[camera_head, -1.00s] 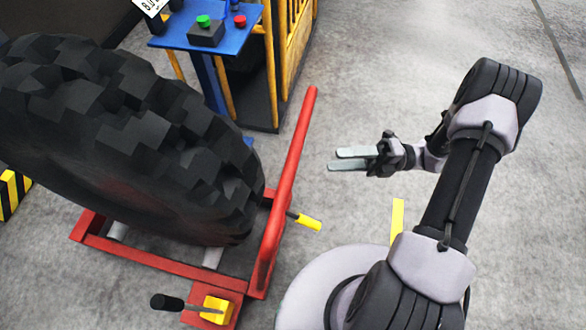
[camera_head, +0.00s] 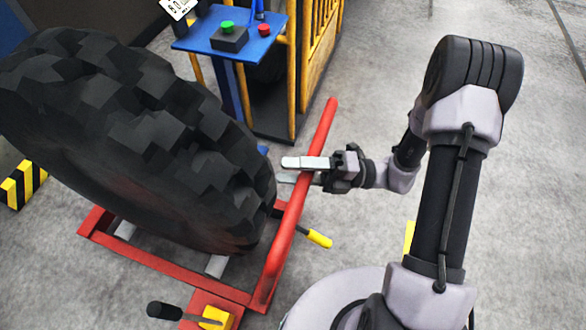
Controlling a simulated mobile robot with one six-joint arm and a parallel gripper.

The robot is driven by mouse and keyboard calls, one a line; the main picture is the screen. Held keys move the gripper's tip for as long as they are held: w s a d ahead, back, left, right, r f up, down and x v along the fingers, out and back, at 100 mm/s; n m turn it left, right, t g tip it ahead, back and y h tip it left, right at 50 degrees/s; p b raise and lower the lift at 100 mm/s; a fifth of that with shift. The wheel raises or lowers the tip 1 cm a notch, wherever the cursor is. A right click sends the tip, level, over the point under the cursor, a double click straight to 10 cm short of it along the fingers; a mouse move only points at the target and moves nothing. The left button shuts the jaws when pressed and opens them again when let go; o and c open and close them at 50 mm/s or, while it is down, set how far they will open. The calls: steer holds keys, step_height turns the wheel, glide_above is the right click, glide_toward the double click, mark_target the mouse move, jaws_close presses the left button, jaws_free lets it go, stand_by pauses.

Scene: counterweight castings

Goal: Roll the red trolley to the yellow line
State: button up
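The red trolley (camera_head: 165,273) stands on the floor at the left and carries a big black tyre (camera_head: 140,140). Its red push bar (camera_head: 283,243) slants up to the right of the tyre. My gripper (camera_head: 291,171) is at the upper part of this bar, coming from the right. One finger passes over the bar and the other shows partly behind it, with a gap between them. Whether either finger touches the bar is unclear. A yellow strip (camera_head: 409,236) on the floor, possibly the yellow line, is mostly hidden by my arm.
A blue stand (camera_head: 195,41) with a green and a red button is beyond the tyre, beside a yellow railed frame (camera_head: 320,45). A yellow-tipped lever (camera_head: 319,239) and a black-knobbed lever (camera_head: 165,311) stick out by the trolley. Open grey floor lies at the upper right.

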jaws_close()
stand_by(1.3)
